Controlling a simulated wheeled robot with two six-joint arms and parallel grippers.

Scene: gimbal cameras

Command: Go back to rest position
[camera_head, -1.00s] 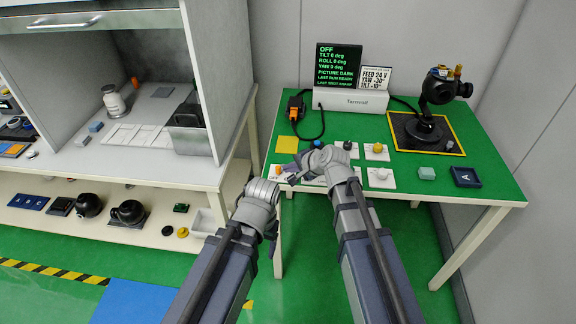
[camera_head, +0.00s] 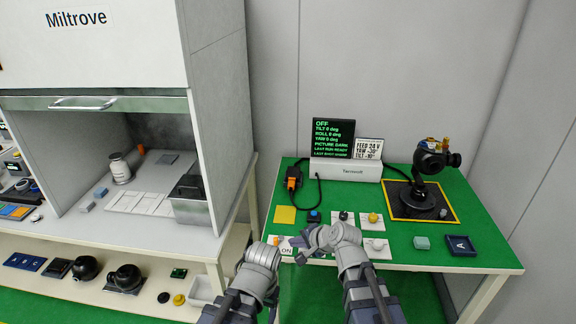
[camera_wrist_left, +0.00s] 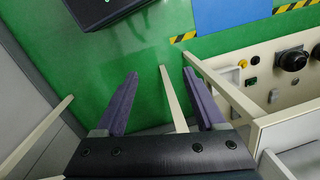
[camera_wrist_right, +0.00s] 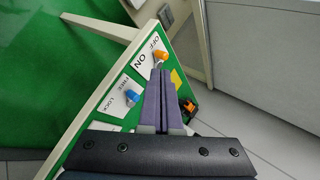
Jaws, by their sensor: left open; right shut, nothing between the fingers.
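My right gripper (camera_head: 303,242) is over the front left of the green table (camera_head: 462,208), above the row of control plates. In the right wrist view its two fingers (camera_wrist_right: 162,84) are together with nothing between them. They overlap the view between an orange knob (camera_wrist_right: 161,56) on an OFF/ON plate and a blue knob (camera_wrist_right: 131,96) on a FREE/LOCK plate. I cannot tell whether they touch anything. My left gripper (camera_head: 262,262) is in front of the table's left front corner. In the left wrist view its fingers (camera_wrist_left: 160,100) are apart and empty above the green floor.
A camera on a gimbal (camera_head: 430,165) stands on a yellow-edged dark mat (camera_head: 393,200). A black screen (camera_head: 333,137) reads OFF. Several knob plates lie along the table front. A grey cabinet bench (camera_head: 215,100) with a lower shelf is left. Walls close the back and right.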

